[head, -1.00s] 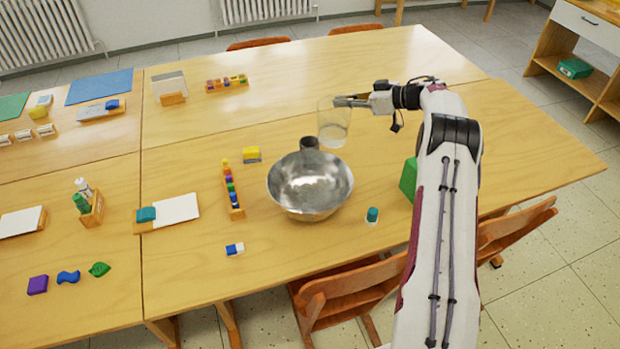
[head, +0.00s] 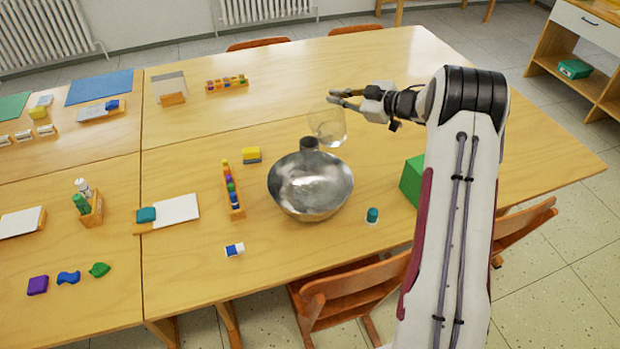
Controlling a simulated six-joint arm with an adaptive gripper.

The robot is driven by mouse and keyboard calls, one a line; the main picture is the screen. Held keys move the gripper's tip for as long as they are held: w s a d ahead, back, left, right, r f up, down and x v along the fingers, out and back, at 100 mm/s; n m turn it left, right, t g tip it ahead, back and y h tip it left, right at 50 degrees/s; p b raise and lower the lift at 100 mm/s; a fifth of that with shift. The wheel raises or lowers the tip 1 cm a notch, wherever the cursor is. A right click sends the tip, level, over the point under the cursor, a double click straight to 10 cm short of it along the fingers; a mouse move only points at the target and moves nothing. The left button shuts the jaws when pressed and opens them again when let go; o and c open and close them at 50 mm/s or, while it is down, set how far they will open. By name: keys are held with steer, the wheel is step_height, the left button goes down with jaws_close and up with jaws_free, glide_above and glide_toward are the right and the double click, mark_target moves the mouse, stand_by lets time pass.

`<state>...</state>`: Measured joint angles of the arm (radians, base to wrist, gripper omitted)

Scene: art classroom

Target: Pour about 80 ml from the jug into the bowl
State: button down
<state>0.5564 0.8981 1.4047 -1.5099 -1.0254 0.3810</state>
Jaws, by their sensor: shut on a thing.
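The bowl (head: 310,203) is a shiny metal bowl standing upright on the wooden table. The jug (head: 328,127) is clear and see-through, just beyond the bowl's far right side. It is tilted, and its outline is faint. How much liquid it holds is too faint to tell. My gripper (head: 340,99) is shut on the jug near its upper right part. The jug is held up, and its lower left part shows close to a small dark cup (head: 309,145) behind the bowl.
A green block (head: 412,178) stands right of the bowl, and a small teal-capped bottle (head: 372,215) is nearer. A rack of colored pieces (head: 233,190) and a yellow block (head: 251,154) lie to the left. The table's far right part is clear.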

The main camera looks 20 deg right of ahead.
mark_target(328, 101)
steer(key=shift+s+a+r+n+t, duration=0.15)
steer(key=shift+s+a+r+n, duration=0.15)
steer(key=shift+r, duration=0.2)
steer(key=shift+s+a+r+n+t, duration=0.2)
steer(key=shift+s+a+r, duration=0.15)
steer(key=shift+r, duration=0.15)
steer(key=shift+s+a+f+n+t, duration=0.35)
steer(key=shift+s+a+f+n, duration=0.15)
steer(key=shift+s+a+n, duration=0.15)
steer(key=shift+s+a+r+n+t+h+b, duration=0.2)
steer(key=shift+s+a+n+t+h+b, duration=0.15)
steer(key=shift+n, duration=0.4)
steer(key=shift+s+a, duration=0.1)
steer(key=shift+s, duration=0.1)
steer(key=shift+s+a+n+t+b, duration=0.3)
steer(key=shift+n+b, duration=0.3)
steer(key=shift+b, duration=0.15)
steer(key=shift+s+a+f+n+t+b, duration=0.1)
steer(key=shift+s+a+n+t+b, duration=0.25)
steer(key=shift+s+a+n+b, duration=0.65)
steer(key=shift+b, duration=0.6)
